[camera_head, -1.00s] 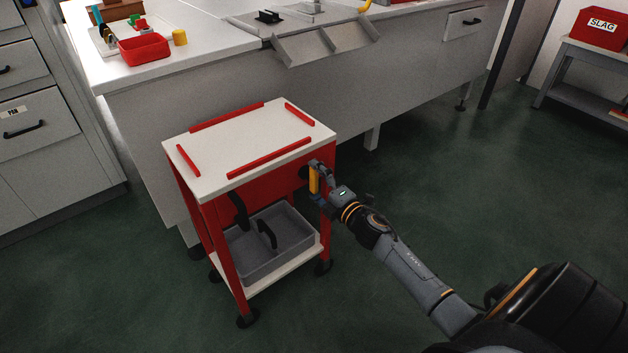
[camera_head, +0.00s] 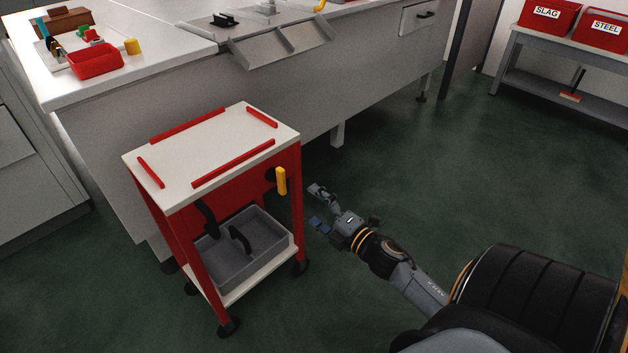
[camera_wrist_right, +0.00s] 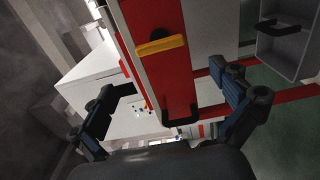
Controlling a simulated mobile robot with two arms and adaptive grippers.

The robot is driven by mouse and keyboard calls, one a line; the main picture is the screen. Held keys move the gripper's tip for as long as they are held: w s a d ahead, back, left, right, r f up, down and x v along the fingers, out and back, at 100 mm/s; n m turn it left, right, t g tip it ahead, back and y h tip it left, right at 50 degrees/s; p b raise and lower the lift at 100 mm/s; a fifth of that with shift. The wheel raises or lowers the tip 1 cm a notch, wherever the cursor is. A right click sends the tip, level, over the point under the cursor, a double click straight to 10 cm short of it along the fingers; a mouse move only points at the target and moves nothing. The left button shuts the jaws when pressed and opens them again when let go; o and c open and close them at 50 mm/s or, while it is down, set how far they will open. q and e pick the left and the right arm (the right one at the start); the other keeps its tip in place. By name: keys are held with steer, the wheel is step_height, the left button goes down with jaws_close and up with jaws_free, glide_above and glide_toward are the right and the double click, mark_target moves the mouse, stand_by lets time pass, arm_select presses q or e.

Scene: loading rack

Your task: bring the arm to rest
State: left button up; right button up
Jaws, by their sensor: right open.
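My right gripper (camera_head: 318,208) is open and empty, to the right of the red cart and apart from it. In the right wrist view its two fingers are spread wide (camera_wrist_right: 170,110), with nothing between the pads. The red cart with a white top (camera_head: 205,155) stands in front of the bench. A yellow handle (camera_head: 281,181) sticks out from its right side; it also shows in the right wrist view (camera_wrist_right: 161,45). My left gripper is not in view.
A grey bin (camera_head: 245,260) sits on the cart's lower shelf. The long white bench (camera_head: 250,85) stands behind, with a red tray (camera_head: 95,61) on it. Red boxes marked SLAG (camera_head: 548,15) and STEEL (camera_head: 604,28) stand on a far table. The green floor at right is clear.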

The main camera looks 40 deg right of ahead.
stand_by(0.5)
